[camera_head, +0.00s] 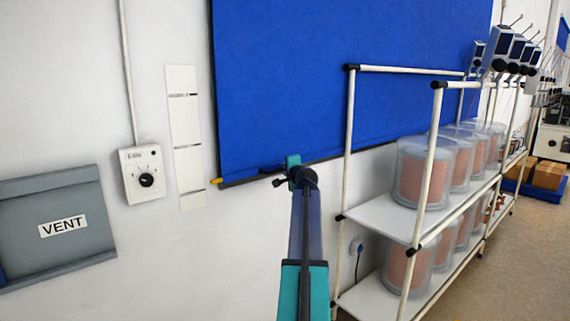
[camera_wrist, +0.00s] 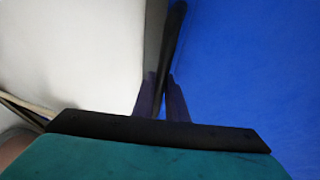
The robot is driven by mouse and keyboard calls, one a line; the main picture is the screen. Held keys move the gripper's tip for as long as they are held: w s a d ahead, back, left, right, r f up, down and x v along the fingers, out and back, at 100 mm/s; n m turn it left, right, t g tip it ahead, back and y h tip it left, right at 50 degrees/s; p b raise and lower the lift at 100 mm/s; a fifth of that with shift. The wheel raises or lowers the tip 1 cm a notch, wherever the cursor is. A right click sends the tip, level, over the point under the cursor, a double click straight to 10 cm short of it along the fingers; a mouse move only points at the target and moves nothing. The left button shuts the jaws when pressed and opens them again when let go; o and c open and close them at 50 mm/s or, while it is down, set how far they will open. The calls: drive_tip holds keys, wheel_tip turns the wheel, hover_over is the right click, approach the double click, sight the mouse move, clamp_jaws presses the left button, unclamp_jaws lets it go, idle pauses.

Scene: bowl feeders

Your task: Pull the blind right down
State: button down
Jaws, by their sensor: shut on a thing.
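A dark bar runs along that edge and has a yellow end cap (camera_head: 216,181) at the left. My gripper (camera_head: 293,165) is at the bar, right of the yellow end. In the wrist view my gripper (camera_wrist: 162,100) has its two fingers close together on the dark bottom bar (camera_wrist: 172,45). The blind's blue cloth (camera_wrist: 250,70) fills the right side there. The fingertips are partly hidden in the head view.
A white-framed rack (camera_head: 375,215) with clear tubs (camera_head: 420,172) stands close to the right of my arm. On the wall at left are a dial box (camera_head: 143,174), a marked strip (camera_head: 186,135) and a grey VENT panel (camera_head: 60,228). The wall below the blind's left part is clear.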

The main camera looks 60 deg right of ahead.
drive_tip(key=shift+f+b, duration=0.8)
drive_tip(key=shift+f, duration=1.5)
drive_tip(key=c, duration=1.8)
unclamp_jaws()
drive_tip(key=shift+o, duration=0.2)
drive_tip(key=shift+s, duration=0.1)
drive_tip(key=b+v, duration=0.1)
drive_tip(key=v, duration=1.2)
drive_tip(key=shift+s+a, duration=0.15)
drive_tip(key=shift+a, duration=0.15)
